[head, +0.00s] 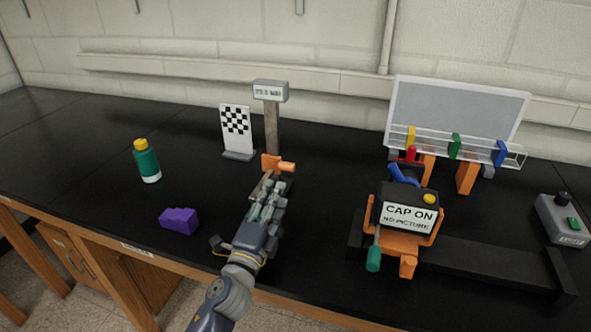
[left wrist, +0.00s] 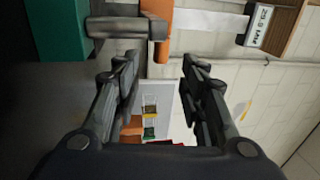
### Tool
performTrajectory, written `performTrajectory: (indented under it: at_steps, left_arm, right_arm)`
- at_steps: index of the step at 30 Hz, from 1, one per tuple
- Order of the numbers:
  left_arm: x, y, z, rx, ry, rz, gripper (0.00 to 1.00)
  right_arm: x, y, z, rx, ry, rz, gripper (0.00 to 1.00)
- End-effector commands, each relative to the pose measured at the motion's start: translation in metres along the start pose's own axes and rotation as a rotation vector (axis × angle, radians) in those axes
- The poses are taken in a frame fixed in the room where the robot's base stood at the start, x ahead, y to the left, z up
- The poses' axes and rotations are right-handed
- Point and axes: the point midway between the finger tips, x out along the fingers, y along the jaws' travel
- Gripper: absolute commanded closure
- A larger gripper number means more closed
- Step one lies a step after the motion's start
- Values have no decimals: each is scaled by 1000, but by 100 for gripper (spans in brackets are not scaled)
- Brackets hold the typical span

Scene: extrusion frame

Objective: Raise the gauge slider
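The gauge (head: 271,125) stands at the table's middle, a grey post with a small display (head: 270,91) on top. My left gripper (head: 270,188) is just in front of the slider. In the left wrist view the two fingers (left wrist: 157,65) are apart. The orange slider (left wrist: 158,38) shows at the top, in line with the gap between them; I cannot tell whether they touch it. The display (left wrist: 263,24) there seems to read 23.9 MM. My right gripper is not in view.
A checkered board (head: 236,131) stands left of the gauge. A green bottle (head: 147,162) and a purple block (head: 179,220) are farther left. A "CAP ON" box (head: 408,213) on an orange mount, a clear rack (head: 455,145) and a grey control box (head: 562,220) are right.

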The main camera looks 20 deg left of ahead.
Motion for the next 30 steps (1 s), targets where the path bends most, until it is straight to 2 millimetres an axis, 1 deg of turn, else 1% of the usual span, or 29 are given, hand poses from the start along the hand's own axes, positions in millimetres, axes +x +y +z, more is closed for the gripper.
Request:
performTrajectory:
  at_steps: [1,2,5,9,12,17,21,25,30]
  left_arm:
    - [0,4,-1,7,5,-3,61]
    - [1,4,-1,9,6,-4,61]
    - [6,3,-2,12,8,-6,61]
    - [22,1,-2,11,8,-7,61]
    - [39,1,-2,10,8,-7,61]
    - [67,2,-2,9,7,-6,61]
    - [87,2,-2,9,7,-6,61]
    - [100,3,-2,9,7,-5,61]
    - [108,3,-2,9,7,-4,61]
  right_arm:
    - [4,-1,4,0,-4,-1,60]
    - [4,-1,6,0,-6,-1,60]
    - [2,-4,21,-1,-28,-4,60]
    - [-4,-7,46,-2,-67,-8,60]
    - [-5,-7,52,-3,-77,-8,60]
    - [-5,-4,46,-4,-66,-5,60]
    - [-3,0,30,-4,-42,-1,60]
    - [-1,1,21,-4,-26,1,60]
    - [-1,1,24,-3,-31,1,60]
